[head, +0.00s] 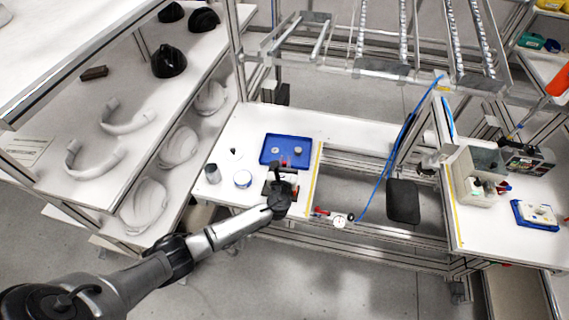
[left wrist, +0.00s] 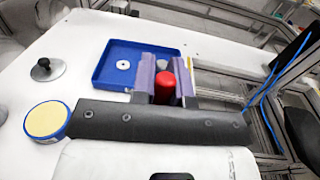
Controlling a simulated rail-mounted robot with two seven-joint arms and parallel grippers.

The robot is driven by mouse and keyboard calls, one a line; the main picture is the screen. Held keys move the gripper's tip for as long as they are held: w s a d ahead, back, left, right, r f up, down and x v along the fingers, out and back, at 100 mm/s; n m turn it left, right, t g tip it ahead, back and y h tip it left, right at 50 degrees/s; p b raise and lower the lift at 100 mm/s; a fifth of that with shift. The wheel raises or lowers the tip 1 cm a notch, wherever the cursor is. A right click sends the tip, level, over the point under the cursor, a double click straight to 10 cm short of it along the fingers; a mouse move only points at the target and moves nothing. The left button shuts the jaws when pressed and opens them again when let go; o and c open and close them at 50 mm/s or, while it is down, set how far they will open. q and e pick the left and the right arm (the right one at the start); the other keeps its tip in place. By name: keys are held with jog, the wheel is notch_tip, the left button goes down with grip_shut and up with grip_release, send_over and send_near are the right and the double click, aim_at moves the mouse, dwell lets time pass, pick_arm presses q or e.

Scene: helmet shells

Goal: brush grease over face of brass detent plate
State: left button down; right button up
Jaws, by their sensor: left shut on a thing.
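My left gripper (head: 284,166) is over the front of the white bench, just in front of the blue tray (head: 264,160). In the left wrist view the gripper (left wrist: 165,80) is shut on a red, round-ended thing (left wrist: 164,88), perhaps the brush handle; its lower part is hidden. The blue tray (left wrist: 103,72) lies beyond the fingers with a pale ringed disc (left wrist: 123,64) in it. I cannot make out the brass detent plate for certain. The right gripper is not in view.
A small dial gauge (head: 339,221) sits on the rail at right, near a hanging blue cable (head: 378,182). White helmet shells (head: 145,204) fill the left shelf. A right bench holds a bin (head: 470,198).

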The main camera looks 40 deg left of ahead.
pick_arm(q)
jog(key=shift+w+a+r, duration=0.1)
jog(key=shift+w+a, duration=0.25)
jog(key=shift+w, duration=0.05)
jog(key=shift+w+a, duration=0.1)
jog(key=shift+a, duration=0.65)
jog(key=shift+s+a, duration=0.25)
jog(key=shift+s, duration=0.15)
jog(key=shift+s+a+p, duration=0.1)
jog(key=shift+s+p, duration=0.65)
jog(key=shift+s+d, duration=0.2)
jog(key=shift+d, duration=1)
jog(key=shift+p, duration=0.35)
